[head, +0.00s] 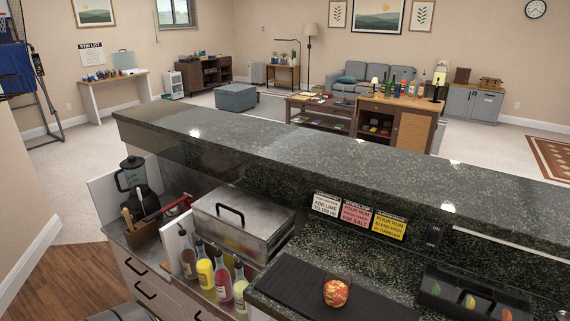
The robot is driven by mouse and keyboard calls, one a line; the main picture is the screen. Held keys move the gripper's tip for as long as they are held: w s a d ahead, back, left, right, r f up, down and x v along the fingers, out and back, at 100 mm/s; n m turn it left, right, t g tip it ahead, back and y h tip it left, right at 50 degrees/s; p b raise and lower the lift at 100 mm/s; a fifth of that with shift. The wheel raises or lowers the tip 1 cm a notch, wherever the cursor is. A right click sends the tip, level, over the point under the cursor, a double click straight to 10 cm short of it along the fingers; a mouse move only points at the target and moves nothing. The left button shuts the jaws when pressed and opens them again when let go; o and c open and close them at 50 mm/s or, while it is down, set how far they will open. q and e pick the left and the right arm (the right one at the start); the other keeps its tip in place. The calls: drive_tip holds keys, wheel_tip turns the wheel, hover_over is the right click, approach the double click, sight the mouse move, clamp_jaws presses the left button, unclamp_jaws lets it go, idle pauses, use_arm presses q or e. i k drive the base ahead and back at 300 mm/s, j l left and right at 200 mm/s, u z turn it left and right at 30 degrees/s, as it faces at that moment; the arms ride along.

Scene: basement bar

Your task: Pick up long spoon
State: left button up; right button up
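I cannot make out a long spoon for certain. A brown wooden caddy (147,232) on the lower counter at the left holds several upright utensils, with wooden-looking handles (128,217) showing above its rim. Their lower ends are hidden inside, so I cannot tell if one is a spoon. Neither of my grippers is in view.
A blender (132,178) stands behind the caddy. A metal lidded box (243,222) and several bottles (205,279) are to its right. A black mat (384,304) bears a red-yellow fruit (335,293). A black tray (440,301) holds fruit pieces. The raised bar top (330,155) is bare.

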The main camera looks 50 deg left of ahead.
sight(140, 195)
drive_tip(key=u, duration=1)
drive_tip(key=i+j+u, duration=0.15)
drive_tip(key=u, duration=0.35)
drive_tip(key=i+j+u, duration=0.15)
drive_tip(key=u, duration=0.3)
drive_tip(key=i+j+u, duration=0.1)
drive_tip(key=u, duration=0.4)
drive_tip(key=i, duration=0.6)
